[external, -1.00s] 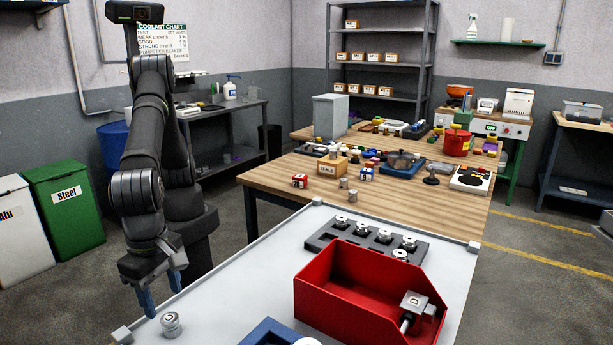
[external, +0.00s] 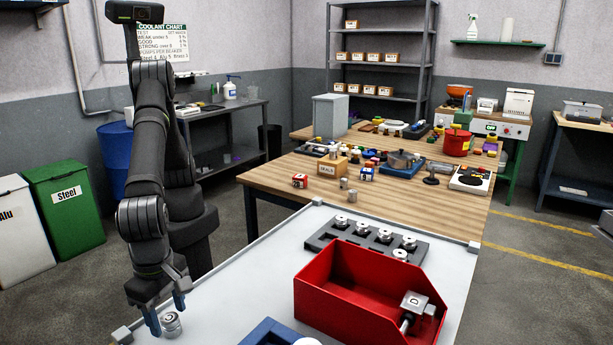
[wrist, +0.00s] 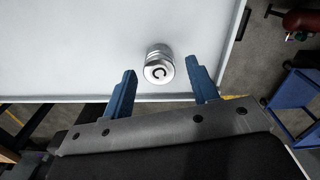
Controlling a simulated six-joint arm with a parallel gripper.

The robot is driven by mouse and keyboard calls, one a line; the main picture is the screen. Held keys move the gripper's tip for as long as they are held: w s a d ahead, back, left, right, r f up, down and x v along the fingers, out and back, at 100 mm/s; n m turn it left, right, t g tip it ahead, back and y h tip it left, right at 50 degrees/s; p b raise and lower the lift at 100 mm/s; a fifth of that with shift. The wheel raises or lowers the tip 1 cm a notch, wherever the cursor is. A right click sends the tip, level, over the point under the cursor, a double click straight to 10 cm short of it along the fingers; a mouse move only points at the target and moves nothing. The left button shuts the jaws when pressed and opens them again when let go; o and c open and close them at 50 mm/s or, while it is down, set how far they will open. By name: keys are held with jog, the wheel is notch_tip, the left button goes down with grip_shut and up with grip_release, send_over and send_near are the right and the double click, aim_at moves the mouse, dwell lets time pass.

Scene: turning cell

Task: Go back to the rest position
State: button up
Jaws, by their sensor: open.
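My gripper (external: 167,316) is low over the near left corner of the white table. A silver round part (external: 171,324) stands upright on the table close to the fingertips.
A red bin (external: 340,315) with a part marked D stands on the white table (external: 250,275). Behind it is a dark rack (external: 330,238) with several silver parts. A blue fixture (external: 262,332) is at the front edge. A wooden table (external: 400,215) with many items stands beyond.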

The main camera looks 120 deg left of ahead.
jog(key=r, duration=0.1)
jog(key=s+r, duration=0.1)
jog(key=r, duration=0.1)
jog(key=shift+d+r, duration=0.1)
jog(key=shift+d, duration=0.1)
jog(key=s+d+r, duration=0.4)
jog(key=s+r, duration=0.6)
jog(key=r, duration=0.1)
jog(key=w+a+n, duration=0.2)
jog(key=w+a, duration=0.6)
jog(key=a, duration=0.4)
jog(key=w+a+n, duration=0.3)
jog(key=w+a, duration=0.6)
jog(key=a, duration=0.4)
jog(key=w+a+n, duration=0.2)
jog(key=w+a, duration=0.6)
jog(key=a, duration=0.4)
jog(key=shift+w+a+r, duration=0.3)
jog(key=shift+w, duration=0.05)
jog(key=shift+o, duration=0.5)
